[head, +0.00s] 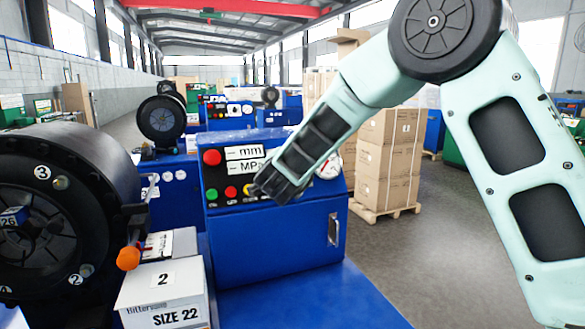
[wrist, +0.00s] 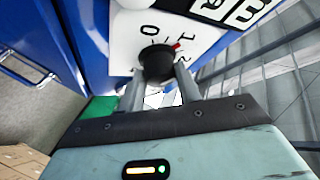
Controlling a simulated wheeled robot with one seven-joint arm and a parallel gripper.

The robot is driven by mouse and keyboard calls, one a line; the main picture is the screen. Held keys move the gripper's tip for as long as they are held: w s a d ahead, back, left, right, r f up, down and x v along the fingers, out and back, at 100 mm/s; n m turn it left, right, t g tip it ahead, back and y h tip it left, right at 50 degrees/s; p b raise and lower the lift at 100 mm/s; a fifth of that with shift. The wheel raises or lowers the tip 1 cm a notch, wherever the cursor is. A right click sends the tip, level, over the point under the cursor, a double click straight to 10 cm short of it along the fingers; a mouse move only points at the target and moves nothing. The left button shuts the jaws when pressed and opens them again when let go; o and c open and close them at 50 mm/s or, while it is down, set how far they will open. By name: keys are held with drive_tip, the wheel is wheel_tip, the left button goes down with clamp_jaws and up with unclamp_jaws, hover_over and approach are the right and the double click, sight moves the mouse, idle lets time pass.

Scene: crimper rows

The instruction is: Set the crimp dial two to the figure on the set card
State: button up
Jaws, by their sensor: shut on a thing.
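In the wrist view a black dial knob (wrist: 157,63) sits on a white scale plate (wrist: 125,38) on a blue panel. Its red mark points close to the figure 1, with 0 to its left. My gripper (wrist: 160,82) has one finger on each side of the knob and is shut on it. In the head view my gripper (head: 268,190) reaches the front of the blue control box (head: 275,240) and hides the dial. I cannot make out a set card for certain; a small printed panel (head: 158,245) behind the white box is too small to read.
The control box carries red, green and yellow buttons, blank mm and MPa displays (head: 246,152) and a gauge (head: 329,167). A black crimper head (head: 60,220) stands at left. A white box (head: 163,297) reads 2 and SIZE 22.

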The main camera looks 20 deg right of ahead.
drive_tip(key=o, duration=1)
drive_tip(key=b+v, duration=0.3)
drive_tip(key=v, duration=1.4)
drive_tip(key=shift+s, duration=0.2)
drive_tip(key=shift+a, duration=0.1)
